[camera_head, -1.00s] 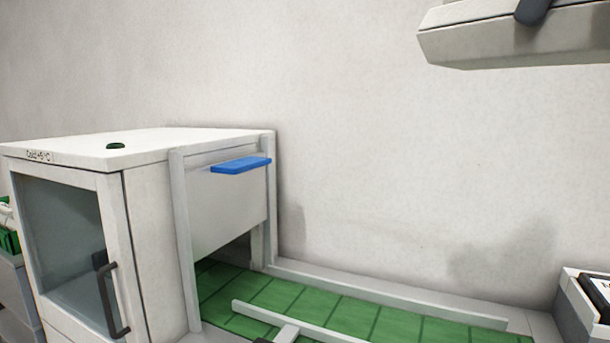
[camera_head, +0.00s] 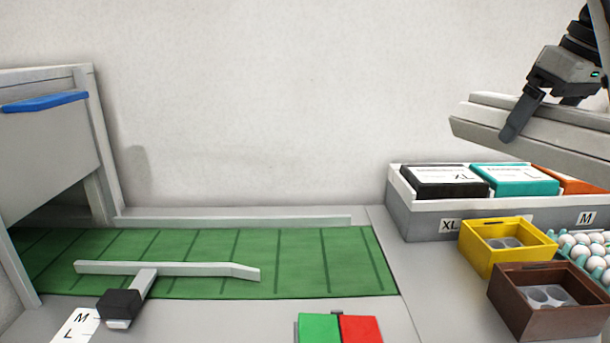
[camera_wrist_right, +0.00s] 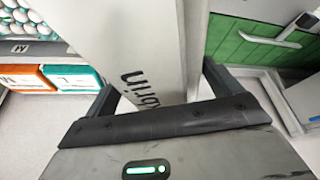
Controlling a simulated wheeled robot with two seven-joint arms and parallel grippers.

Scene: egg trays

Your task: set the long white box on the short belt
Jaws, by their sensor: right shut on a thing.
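The long white box (camera_head: 545,130) is held in the air at the upper right of the head view, above the grey bin. My right gripper (camera_head: 522,110) is shut on it, with a dark finger across its near side. In the right wrist view the box (camera_wrist_right: 125,50) runs between the two fingers (camera_wrist_right: 158,95), with dark lettering on its face. The short belt (camera_head: 300,255) is green with dark cross lines, at the left and middle of the head view; part of it also shows in the right wrist view (camera_wrist_right: 245,45). My left gripper is not in view.
A pale guide bar (camera_head: 190,268) lies across the belt. A white cabinet (camera_head: 45,150) stands at the left. A grey bin (camera_head: 415,222) of cartons, a yellow box (camera_head: 500,262), a brown box (camera_head: 535,315) and eggs (camera_head: 590,250) crowd the right. A green and red block (camera_head: 340,328) is in front.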

